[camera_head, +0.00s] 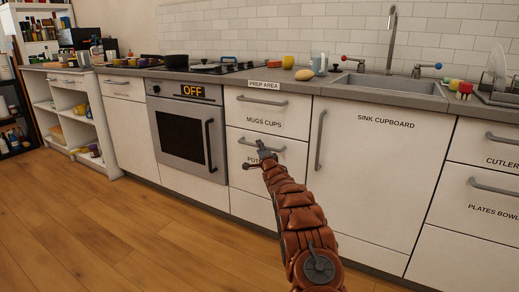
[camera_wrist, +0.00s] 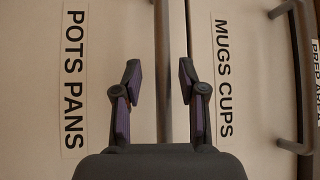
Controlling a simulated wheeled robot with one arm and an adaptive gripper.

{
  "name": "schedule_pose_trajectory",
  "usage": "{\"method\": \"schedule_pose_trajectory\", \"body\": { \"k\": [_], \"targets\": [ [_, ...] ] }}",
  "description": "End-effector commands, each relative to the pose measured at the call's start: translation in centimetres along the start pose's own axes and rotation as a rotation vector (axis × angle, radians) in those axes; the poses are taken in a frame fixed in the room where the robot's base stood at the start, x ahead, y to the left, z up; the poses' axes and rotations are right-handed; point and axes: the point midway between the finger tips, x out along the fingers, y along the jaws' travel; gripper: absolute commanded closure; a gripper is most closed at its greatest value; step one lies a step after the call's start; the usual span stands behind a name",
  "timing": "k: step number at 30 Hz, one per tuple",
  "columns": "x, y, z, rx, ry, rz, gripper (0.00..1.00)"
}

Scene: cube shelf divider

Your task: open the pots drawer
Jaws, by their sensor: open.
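The pots drawer (camera_head: 246,196) is a white front, shut flush, below the mugs drawer (camera_head: 262,113). Its black label POTS PANS (camera_wrist: 74,80) reads fully in the wrist view; in the head view my gripper partly covers it. The grey bar handle (camera_wrist: 164,30) of the pots drawer runs between the two labels. My gripper (camera_wrist: 160,75) is open, with one finger on each side of this bar.
The mugs drawer's handle (camera_head: 262,100) is just above. The oven (camera_head: 187,135), marked OFF, is to the left, and the sink cupboard (camera_head: 370,170) with a vertical handle is to the right. Wooden floor (camera_head: 120,230) lies clear in front.

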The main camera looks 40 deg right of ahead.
Motion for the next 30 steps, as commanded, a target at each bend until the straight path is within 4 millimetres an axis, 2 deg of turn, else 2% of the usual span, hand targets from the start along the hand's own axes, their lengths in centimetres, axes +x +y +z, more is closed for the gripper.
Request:
{"method": "schedule_pose_trajectory", "body": {
  "k": [9, 20, 30],
  "targets": [
    [0.92, -0.24, -0.06, -0.001, 0.002, -0.004, 0.59],
    [1.04, -0.29, -0.09, 0.0, 0.003, -0.004, 0.59],
    [1.03, -0.28, -0.09, 0.0, 0.003, -0.004, 0.92]
  ]
}}
